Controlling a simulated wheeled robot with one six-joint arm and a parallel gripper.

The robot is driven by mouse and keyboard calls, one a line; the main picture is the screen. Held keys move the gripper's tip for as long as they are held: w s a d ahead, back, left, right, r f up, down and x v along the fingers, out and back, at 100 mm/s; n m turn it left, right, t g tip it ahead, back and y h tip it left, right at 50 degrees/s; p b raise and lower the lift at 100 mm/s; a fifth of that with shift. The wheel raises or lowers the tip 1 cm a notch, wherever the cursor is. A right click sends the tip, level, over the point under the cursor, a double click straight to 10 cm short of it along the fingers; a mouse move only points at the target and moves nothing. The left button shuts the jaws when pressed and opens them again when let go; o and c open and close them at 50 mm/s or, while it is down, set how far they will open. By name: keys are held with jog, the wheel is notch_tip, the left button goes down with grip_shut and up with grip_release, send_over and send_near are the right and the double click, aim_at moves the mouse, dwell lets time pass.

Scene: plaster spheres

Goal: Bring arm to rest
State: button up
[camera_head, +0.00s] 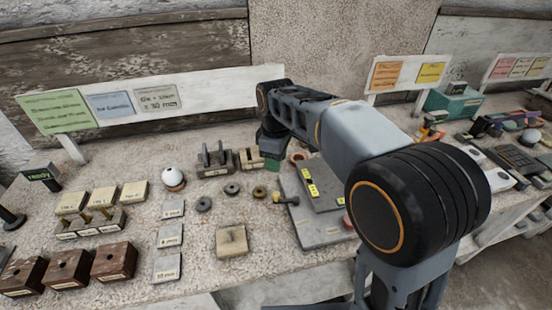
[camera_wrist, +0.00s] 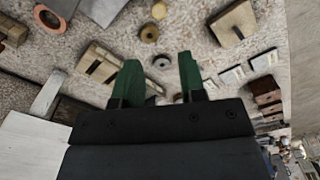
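My gripper (camera_wrist: 160,74) shows two green fingers in the wrist view, apart with nothing visible between them. In the head view my arm reaches out over the bench and my gripper (camera_head: 271,155) hangs low at the back, partly hidden by the arm. A white plaster sphere (camera_head: 171,175) sits on a small brown stand to the left of my gripper. A second white sphere (camera_head: 530,136) is at the far right. I cannot tell the height of the fingertips above the bench.
A slotted wooden block (camera_head: 250,158) stands beside my gripper, and a grey plate (camera_head: 322,235) lies under the arm. Small ring-shaped parts (camera_head: 203,204), a beige block (camera_head: 231,241) and brown boxes (camera_head: 115,261) stand on the bench. Label boards (camera_head: 147,93) run along the back.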

dwell(0.3)
jog(key=s+d+f+m+t, duration=0.1)
jog(key=s+d+m, duration=0.6)
jog(key=s, duration=0.1)
jog(key=s+d+f+m+t, duration=0.2)
jog(key=s+d+m, duration=0.5)
jog(key=shift+s+d+f+t, duration=0.3)
jog(key=shift+s+d, duration=0.05)
